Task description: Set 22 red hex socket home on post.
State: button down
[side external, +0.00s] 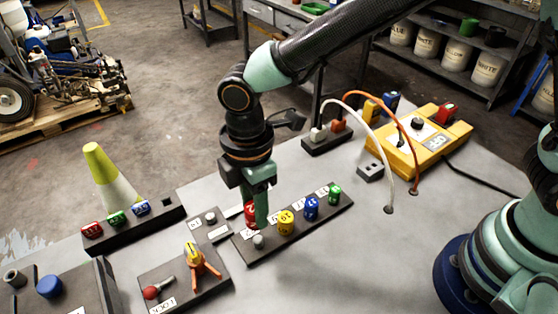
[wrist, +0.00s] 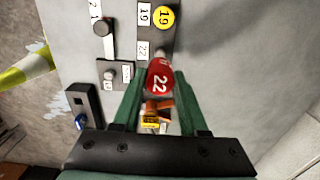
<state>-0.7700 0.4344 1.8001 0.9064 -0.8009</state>
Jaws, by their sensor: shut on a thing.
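The red hex socket marked 22 (wrist: 159,79) is between the fingers of my gripper (wrist: 158,88), its numbered face toward the wrist camera. In the side view the red socket (side external: 250,212) shows beside a green finger of my gripper (side external: 257,214), which is shut on it. The dark post rack (side external: 321,215) lies below. Its bare grey post (side external: 258,241) stands at the near end, just below and slightly right of the socket, apart from it. In the wrist view the rack's 22 label (wrist: 143,50) lies ahead of the socket; the post is not clearly visible there.
Yellow (side external: 286,222), blue (side external: 311,208) and green (side external: 334,194) sockets stand along the rack. A small block with a grey knob (side external: 210,217) and a tray with a red-ball lever (side external: 152,292) are left. A striped cone (side external: 108,175) stands behind another socket rack (side external: 160,219).

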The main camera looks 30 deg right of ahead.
send_over(258, 238)
jog(key=shift+f, duration=2.1)
jog(key=shift+f, duration=1.7)
dwell(0.3)
jog(key=shift+c, duration=1.8)
grip_release()
jog(key=shift+o, duration=0.3)
jog(key=shift+o, duration=1.3)
jog(key=shift+r, duration=3.5)
